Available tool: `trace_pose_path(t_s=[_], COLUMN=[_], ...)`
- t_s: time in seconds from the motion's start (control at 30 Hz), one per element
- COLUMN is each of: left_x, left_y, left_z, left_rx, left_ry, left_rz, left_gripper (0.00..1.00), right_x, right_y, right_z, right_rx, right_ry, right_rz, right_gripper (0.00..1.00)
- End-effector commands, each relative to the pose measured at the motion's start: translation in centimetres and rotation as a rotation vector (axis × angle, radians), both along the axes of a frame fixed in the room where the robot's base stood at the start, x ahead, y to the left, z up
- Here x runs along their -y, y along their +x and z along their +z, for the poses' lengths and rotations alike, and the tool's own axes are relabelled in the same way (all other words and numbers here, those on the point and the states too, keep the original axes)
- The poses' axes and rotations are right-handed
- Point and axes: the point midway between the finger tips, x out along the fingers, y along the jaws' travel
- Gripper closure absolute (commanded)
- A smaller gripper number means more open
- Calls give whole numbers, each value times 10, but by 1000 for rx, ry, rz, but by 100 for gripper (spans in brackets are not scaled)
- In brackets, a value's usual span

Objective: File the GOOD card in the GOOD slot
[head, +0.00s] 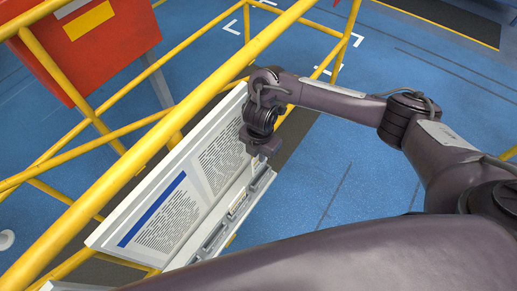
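My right gripper (262,147) points down at the upper right end of a white slotted ledge (196,256). The ledge runs along the lower edge of a tilted white board with printed text (165,215) and a blue stripe. Several narrow grey slots or holders show along the ledge, one of them (238,204) just below the gripper. Their labels are too small to read, so I cannot tell which is the GOOD slot. I cannot make out a GOOD card. The fingertips are small and dark, and whether they hold anything is unclear. My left gripper is not in view.
Yellow rails (150,158) run diagonally behind the board, close to my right wrist. A red box (92,45) with a yellow label stands at the upper left. Blue floor (375,165) lies open beyond. My own dark arm link covers the bottom.

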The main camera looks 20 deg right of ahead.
Motion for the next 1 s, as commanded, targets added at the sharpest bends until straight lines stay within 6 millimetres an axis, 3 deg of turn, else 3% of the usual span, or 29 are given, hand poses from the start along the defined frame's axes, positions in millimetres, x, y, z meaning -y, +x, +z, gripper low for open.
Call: trace_pose_path(t_s=[0.47,1.0], left_x=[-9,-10], left_y=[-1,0], left_z=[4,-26], left_rx=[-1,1], left_ry=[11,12], left_rz=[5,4], left_gripper=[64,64], right_x=[1,1], right_y=[0,0], right_z=[1,-40], right_rx=[1,1], right_ry=[-2,0], right_rz=[6,7], right_gripper=[100,100])
